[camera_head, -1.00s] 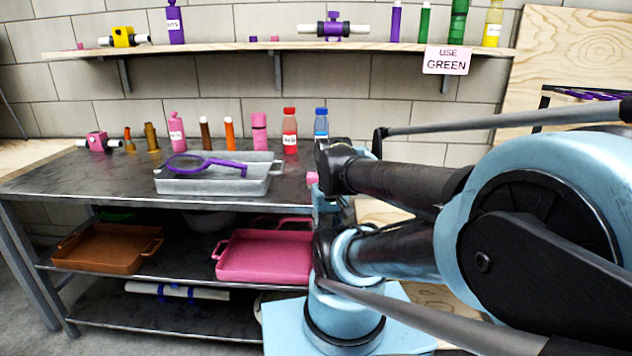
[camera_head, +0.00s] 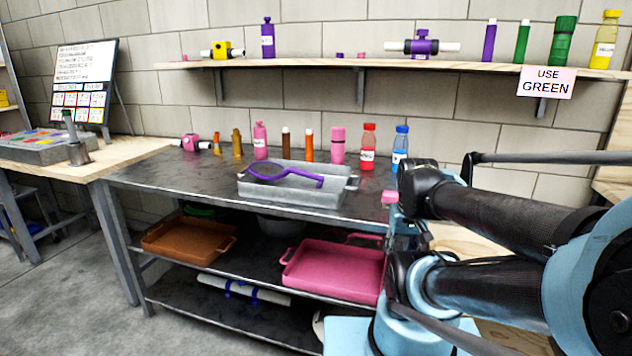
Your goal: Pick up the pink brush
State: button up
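I cannot make out a pink brush for certain. Pink things on the dark metal table (camera_head: 150,176) are a bottle (camera_head: 260,142), a cylinder (camera_head: 338,146) and a fitting with white ends (camera_head: 190,142). A small pink piece (camera_head: 390,196) shows at the table's right end, beside my arm. A grey tray (camera_head: 290,200) on the table holds a purple long-handled tool (camera_head: 285,174) with a round head. My arm fills the right side, but my gripper is not in view.
A pink tray (camera_head: 335,268) and a brown tray (camera_head: 185,242) sit on the shelf below. A wall shelf (camera_head: 400,67) holds bottles and cylinders above a "USE GREEN" sign (camera_head: 546,82). A wooden table (camera_head: 100,165) stands left. Floor at lower left is clear.

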aim_at(388, 196)
jog(key=z, duration=1.9)
jog(key=k, duration=0.8)
jog(key=u, duration=0.35)
